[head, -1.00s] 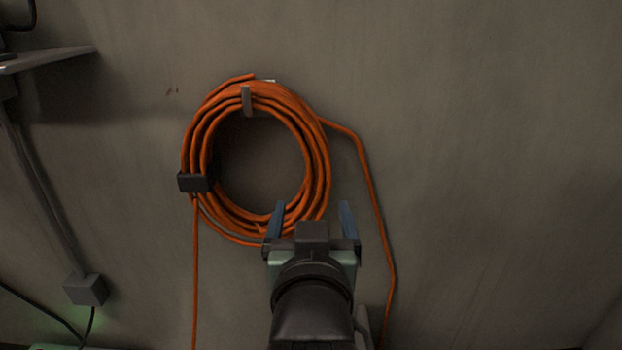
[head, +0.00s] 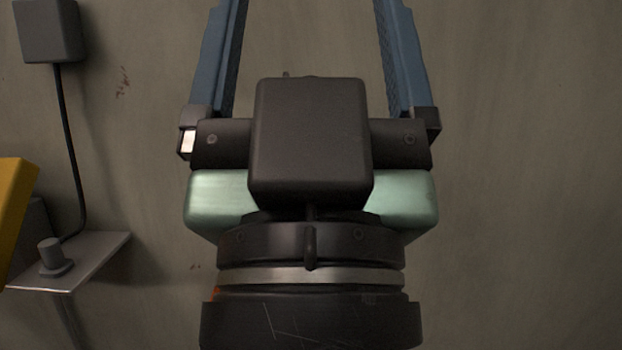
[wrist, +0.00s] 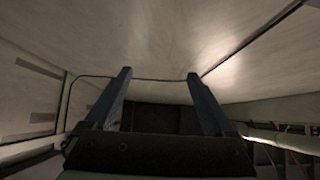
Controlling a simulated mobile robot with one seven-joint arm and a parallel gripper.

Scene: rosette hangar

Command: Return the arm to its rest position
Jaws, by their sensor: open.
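My gripper (head: 310,40) is large and close in the head view, with its two blue fingers spread wide apart and pointing up. Nothing is between the fingers. The fingertips run out of the top of the head view. In the wrist view my gripper (wrist: 157,85) is also open and empty, facing a pale curved surface above and a dark panel (wrist: 160,118) beyond the fingers. Only a small bit of orange shows at the left edge of my wrist in the head view.
A small metal shelf (head: 100,250) sticks out from the grey wall (head: 530,200) at the left. A grey box (head: 48,30) with a black cable is above it. A yellow object (head: 12,215) is cut off at the left edge. The wall on the right is bare.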

